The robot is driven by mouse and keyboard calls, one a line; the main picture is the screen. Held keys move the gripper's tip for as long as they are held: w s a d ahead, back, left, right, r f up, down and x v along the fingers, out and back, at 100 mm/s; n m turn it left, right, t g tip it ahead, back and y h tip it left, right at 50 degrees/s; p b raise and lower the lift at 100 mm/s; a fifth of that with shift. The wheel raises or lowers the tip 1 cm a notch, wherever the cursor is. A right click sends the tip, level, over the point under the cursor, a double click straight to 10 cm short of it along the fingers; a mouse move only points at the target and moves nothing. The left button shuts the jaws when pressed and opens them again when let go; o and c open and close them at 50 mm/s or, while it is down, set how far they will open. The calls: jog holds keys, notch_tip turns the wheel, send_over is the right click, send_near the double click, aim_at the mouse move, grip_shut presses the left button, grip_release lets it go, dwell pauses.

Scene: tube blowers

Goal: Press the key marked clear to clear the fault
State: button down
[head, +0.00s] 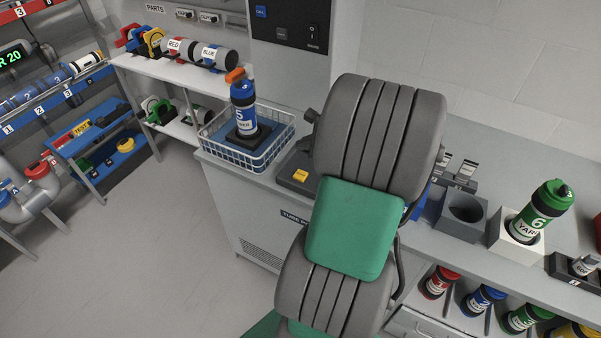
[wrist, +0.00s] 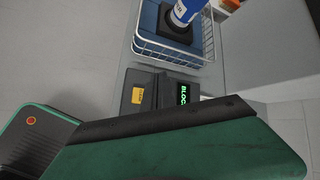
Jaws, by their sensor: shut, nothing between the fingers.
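A yellow key (head: 300,175) sits on a low dark panel (head: 291,187) on the counter, just right of the wire basket. Its lettering is too small to read. In the wrist view the yellow key (wrist: 137,95) is on the dark panel, left of a small display (wrist: 184,95) with green letters starting "BLOC"; the rest is cut off. My gripper (wrist: 155,121) fills the lower part of the wrist view, shut and empty, with the key beyond its dark edge. I cannot tell the gap between them. In the head view my arm hides the gripper and part of the panel.
A white wire basket (head: 207,140) holding a blue bottle (head: 243,105) stands close left of the panel. An upright dark panel (head: 290,27) with a blue key rises behind. To the right are a grey holder (head: 463,220) and a green bottle (head: 543,208).

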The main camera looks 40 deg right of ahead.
jog(key=b, duration=0.8)
send_over(303, 176)
notch_tip(303, 176, down, 8)
jog(key=shift+f, duration=0.4)
jog(key=shift+f, duration=0.15)
dwell(1.2)
jog(key=shift+f, duration=0.3)
jog(key=shift+f, duration=0.4)
dwell(0.7)
jog(key=shift+r+p, duration=0.85)
jog(key=shift+p, duration=0.1)
